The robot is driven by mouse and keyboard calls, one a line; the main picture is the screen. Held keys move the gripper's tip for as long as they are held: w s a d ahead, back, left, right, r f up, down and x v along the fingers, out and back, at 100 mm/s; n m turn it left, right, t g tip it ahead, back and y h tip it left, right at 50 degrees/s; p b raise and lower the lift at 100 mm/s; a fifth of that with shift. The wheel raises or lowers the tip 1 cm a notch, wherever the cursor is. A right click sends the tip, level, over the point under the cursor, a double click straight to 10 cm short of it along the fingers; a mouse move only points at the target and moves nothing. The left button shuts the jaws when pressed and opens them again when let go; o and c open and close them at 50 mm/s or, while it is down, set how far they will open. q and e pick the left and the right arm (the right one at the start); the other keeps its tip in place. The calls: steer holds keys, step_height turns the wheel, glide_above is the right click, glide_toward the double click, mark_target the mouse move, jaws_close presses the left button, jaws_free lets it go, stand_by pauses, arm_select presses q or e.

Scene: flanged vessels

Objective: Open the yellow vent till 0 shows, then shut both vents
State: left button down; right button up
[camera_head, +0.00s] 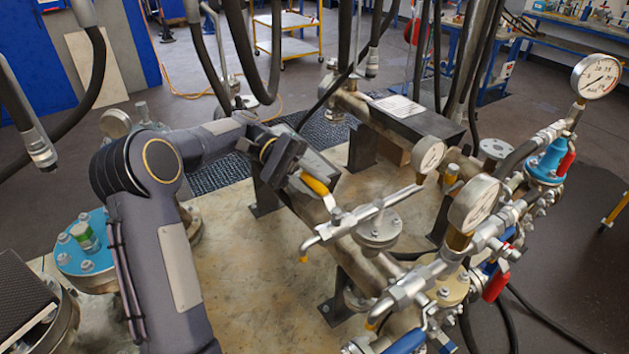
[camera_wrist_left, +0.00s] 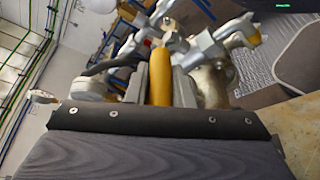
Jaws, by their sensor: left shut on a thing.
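The yellow vent handle (camera_head: 315,185) sits on a silver valve with a bent outlet pipe (camera_head: 318,240) that ends in a yellow tip. My left gripper (camera_head: 302,175) is shut on this handle; its jaws hide the handle's far end. The yellow handle (camera_wrist_left: 160,77) also stands upright past the dark gripper edge in the left wrist view. A round gauge (camera_head: 430,155) stands at the right end of this valve line; its needle is too small to read. Red handles (camera_head: 496,285) and (camera_head: 567,163) show on the right-hand pipework. My right gripper is not in view.
Larger gauges (camera_head: 474,204) and (camera_head: 596,76) stand on the right pipework. A blue handle (camera_head: 408,342) lies at the bottom. A blue flange (camera_head: 85,255) is left of my arm. Hoses hang above.

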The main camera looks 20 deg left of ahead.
mark_target(313, 188)
arm_select(q)
steer(key=c, duration=1.3)
jaws_free()
steer(key=shift+o, duration=0.2)
steer(key=shift+r, duration=0.2)
steer(key=r, duration=0.1)
steer(key=s+r+b, duration=0.1)
steer(key=r, duration=0.3)
steer(key=shift+s+d+r, duration=0.2)
steer(key=shift+s+d, duration=0.2)
steer(key=s+d+r+b, duration=0.3)
steer(key=s+d+r, duration=0.2)
steer(key=s, duration=0.5)
steer(key=shift+s+d+r, duration=0.3)
steer(key=shift+s+r, duration=0.1)
steer(key=shift+r, duration=0.7)
